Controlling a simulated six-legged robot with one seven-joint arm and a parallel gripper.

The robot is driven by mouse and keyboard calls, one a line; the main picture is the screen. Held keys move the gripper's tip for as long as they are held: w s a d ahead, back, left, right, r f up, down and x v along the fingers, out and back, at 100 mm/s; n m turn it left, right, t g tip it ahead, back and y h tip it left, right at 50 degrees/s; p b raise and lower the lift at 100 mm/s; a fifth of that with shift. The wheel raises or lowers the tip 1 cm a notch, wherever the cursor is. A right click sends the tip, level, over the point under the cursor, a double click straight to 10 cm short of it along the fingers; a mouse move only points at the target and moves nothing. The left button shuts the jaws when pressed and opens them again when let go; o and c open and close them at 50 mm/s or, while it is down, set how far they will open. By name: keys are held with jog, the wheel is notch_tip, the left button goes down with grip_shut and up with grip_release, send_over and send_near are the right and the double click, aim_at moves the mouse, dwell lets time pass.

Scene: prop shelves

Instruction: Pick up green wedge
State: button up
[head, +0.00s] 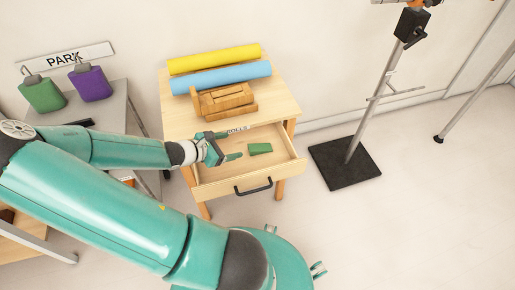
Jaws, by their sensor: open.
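The green wedge (260,149) is a small dark green block lying inside the open drawer (213,187) of a light wooden table. My gripper (238,145) is over the left part of the drawer, pointing right toward the wedge. Its teal fingers are apart and nothing is between them. A small gap shows between the fingertips and the wedge. I cannot tell the gripper's exact height above the drawer floor.
On the table top (180,123) lie a yellow roll (214,59), a blue roll (220,78) and wooden blocks (224,100). A grey side table (108,113) stands left. A black-based stand (345,165) is right; open floor lies at lower right.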

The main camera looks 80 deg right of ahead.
jog(key=s+d+n, duration=0.1)
jog(key=s+d, duration=0.1)
jog(key=h, duration=0.1)
send_near(249, 150)
jog(key=shift+g, duration=0.4)
jog(key=x, duration=0.4)
jog(key=shift+s+r, duration=0.2)
jog(key=shift+s, duration=0.15)
jog(key=shift+x, duration=3.25)
jog(key=shift+c, duration=0.4)
jog(key=c, duration=1.3)
